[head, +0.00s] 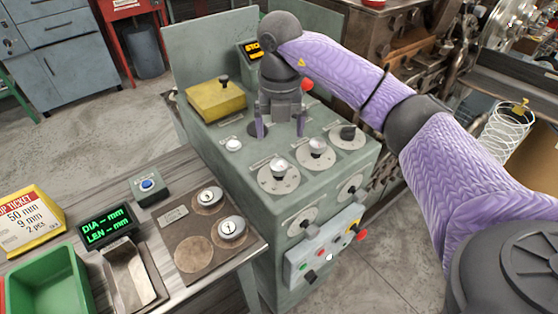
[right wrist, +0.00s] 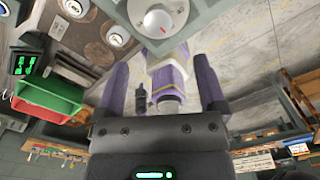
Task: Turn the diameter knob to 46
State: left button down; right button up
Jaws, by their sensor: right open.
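The green-grey spring coiler console (head: 225,190) carries three round dials with knobs on its sloped top: a left knob (head: 279,164), a middle knob (head: 316,147) and a darker right knob (head: 347,132). Their labels are too small to read, so I cannot tell which is the diameter knob. My right gripper (head: 281,129) is open and empty, pointing down behind the left and middle knobs, apart from them. In the right wrist view, a pale knob with a red mark (right wrist: 158,18) lies beyond the open fingers (right wrist: 161,85). My left gripper is not in view.
A yellow block (head: 214,101) with a black knob sits at the console's back left. A low bench at left holds a green bin (head: 48,282), a job ticket reading 50 mm, 9 mm, 2 pcs (head: 32,220), a DIA/LEN display (head: 107,227) and gauges (head: 231,228).

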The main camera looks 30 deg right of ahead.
aim_at(279, 164)
notch_tip(279, 164, down, 10)
jog(key=shift+a+r+b, duration=0.1)
jog(key=shift+r+b, duration=0.1)
jog(key=shift+b, duration=0.3)
grip_shut()
